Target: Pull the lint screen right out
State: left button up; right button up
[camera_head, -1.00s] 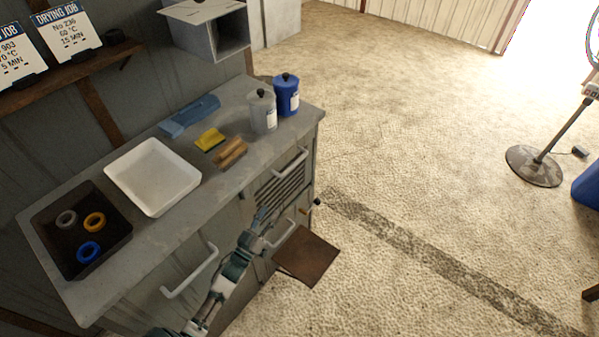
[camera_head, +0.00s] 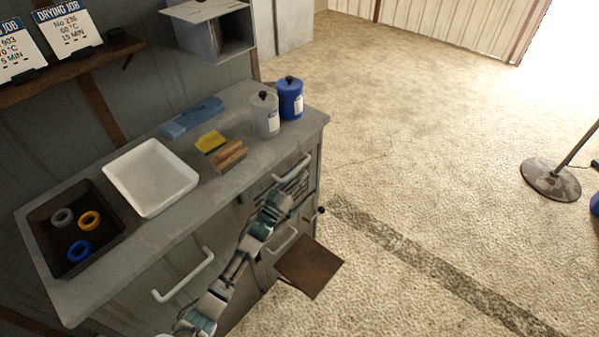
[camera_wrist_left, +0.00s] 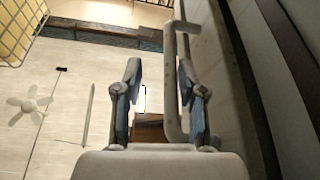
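The grey cabinet front has an upper handle (camera_head: 293,167) above a slatted panel, and a lower handle (camera_head: 282,242) under it. The lint screen itself cannot be told apart from these fronts. My left gripper (camera_head: 290,187) is in front of the slatted panel, just below the upper handle, and covers part of it. In the left wrist view my left gripper (camera_wrist_left: 160,95) has its fingers apart. A grey handle bar (camera_wrist_left: 171,85) shows between them, nearer the right finger; contact cannot be told. My right gripper is in no view.
A brown flap (camera_head: 310,267) sticks out low on the cabinet, below my left forearm. A larger handle (camera_head: 184,277) is to the left. The worktop (camera_head: 100,262) holds a white tray (camera_head: 193,180), a dark tray with rings, and canisters.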

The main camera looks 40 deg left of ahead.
pick_arm(q)
jog(key=shift+w+a, duration=0.3)
jog(key=shift+a, duration=0.25)
jog(key=shift+w+a, duration=0.3)
jog(key=shift+a, duration=0.2)
jog(key=shift+d, duration=0.45)
grip_shut()
jog(key=shift+d+r, duration=0.15)
jog(key=shift+d, duration=0.05)
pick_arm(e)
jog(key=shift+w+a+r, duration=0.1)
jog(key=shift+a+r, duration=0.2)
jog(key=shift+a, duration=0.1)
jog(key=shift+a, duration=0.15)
